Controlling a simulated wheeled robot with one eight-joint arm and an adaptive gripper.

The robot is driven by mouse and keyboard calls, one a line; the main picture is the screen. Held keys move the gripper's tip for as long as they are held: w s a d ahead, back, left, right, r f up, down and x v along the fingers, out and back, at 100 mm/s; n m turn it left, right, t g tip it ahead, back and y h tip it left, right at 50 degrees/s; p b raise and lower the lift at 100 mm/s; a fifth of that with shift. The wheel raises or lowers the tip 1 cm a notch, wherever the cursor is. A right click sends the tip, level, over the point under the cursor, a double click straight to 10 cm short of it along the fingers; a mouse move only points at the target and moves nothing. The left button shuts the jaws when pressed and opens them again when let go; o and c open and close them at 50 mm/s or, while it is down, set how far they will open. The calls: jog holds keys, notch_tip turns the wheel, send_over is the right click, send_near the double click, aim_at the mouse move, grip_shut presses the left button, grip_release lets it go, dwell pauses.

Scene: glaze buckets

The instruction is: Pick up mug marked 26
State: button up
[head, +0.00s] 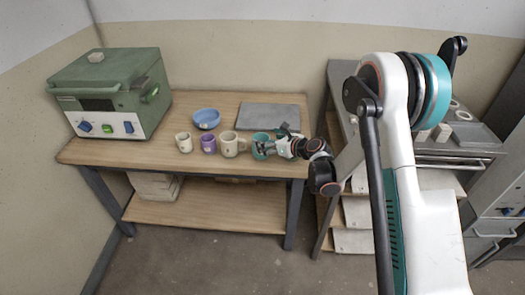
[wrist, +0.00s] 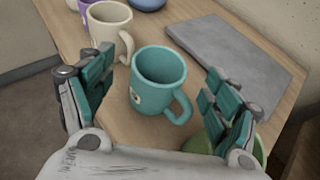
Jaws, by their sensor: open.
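Several mugs stand in a row on the wooden table: a small cream mug (head: 183,142), a purple mug (head: 208,143), a larger cream mug (head: 230,146) and a teal mug (head: 259,143). In the wrist view the teal mug (wrist: 158,82) stands upright, its handle toward the lower right. A pale round mark shows on its side; I cannot read a number on any mug. My gripper (wrist: 168,64) is open, its fingers spread to either side of the teal mug with visible gaps. In the head view my gripper (head: 273,147) partly hides that mug.
A green mug or bowl (wrist: 256,147) shows partly behind my right finger. A grey slab (head: 267,116) and a blue bowl (head: 206,118) lie behind the row. A green kiln-like box (head: 110,90) stands at the table's left. A metal bench (head: 460,146) stands at right.

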aim_at(256, 137)
jog(key=b+x, duration=0.2)
jog(key=x, duration=0.3)
jog(key=shift+s+d+f, duration=0.1)
jog(key=shift+f, duration=0.1)
jog(key=shift+w+a+f, duration=0.1)
jog(key=shift+w+a, duration=0.2)
jog(key=shift+w, duration=0.1)
jog(key=shift+c, duration=0.3)
jog(key=c, duration=1.7)
